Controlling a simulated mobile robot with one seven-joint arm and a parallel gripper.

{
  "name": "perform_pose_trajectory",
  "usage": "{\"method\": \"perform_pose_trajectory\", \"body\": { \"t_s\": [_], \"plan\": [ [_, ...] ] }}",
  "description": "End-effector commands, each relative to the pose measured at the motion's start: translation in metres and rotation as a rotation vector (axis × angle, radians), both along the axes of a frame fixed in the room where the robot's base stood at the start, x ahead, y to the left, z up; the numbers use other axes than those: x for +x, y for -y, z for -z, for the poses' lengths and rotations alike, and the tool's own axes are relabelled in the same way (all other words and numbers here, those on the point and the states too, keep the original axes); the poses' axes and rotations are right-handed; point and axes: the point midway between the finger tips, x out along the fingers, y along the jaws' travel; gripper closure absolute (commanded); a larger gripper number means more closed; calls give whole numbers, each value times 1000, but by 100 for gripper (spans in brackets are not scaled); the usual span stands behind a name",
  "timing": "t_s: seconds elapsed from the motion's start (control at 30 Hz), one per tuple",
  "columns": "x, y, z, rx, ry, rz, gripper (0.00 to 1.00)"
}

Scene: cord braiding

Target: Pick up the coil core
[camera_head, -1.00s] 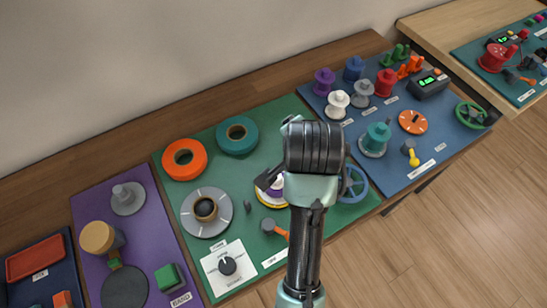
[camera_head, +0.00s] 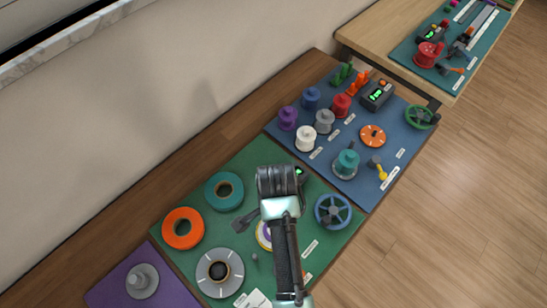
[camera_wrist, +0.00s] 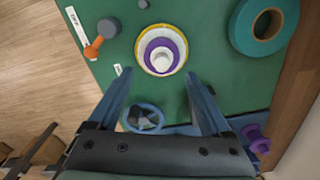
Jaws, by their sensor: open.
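A round stack with a white upright core (camera_wrist: 165,54), a purple ring (camera_wrist: 150,57) and a yellow-rimmed white disc (camera_wrist: 162,35) lies on the green mat. In the head view my arm covers most of it, and only the disc's left side (camera_head: 262,235) shows. My gripper (camera_wrist: 159,73) is open and empty, its fingers apart on either side below the stack in the wrist view. No finger touches the core. A grey disc (camera_head: 205,274) with a brown ring (camera_head: 220,270) at its centre also lies on the green mat. I cannot tell from labels which is the coil core.
A teal ring (camera_head: 211,192) and an orange ring (camera_head: 168,230) lie behind the stack. A blue handwheel (camera_head: 322,219) is to its right. The blue mat (camera_head: 331,178) holds several coloured spools. An orange-handled tool (camera_wrist: 93,49) lies near the green mat's edge.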

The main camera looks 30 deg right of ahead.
Motion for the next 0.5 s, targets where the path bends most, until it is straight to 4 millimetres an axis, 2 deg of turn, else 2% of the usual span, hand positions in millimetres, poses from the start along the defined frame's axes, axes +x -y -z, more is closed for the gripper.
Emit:
{"method": "perform_pose_trajectory", "body": {
  "t_s": [0.1, 0.33, 0.5],
  "plan": [
    [0, 0, 14, 0, 0, 0, 17],
    [0, 0, 28, 0, 0, -1, 17],
    [1, -1, 50, 0, -1, -1, 17]
  ]
}}
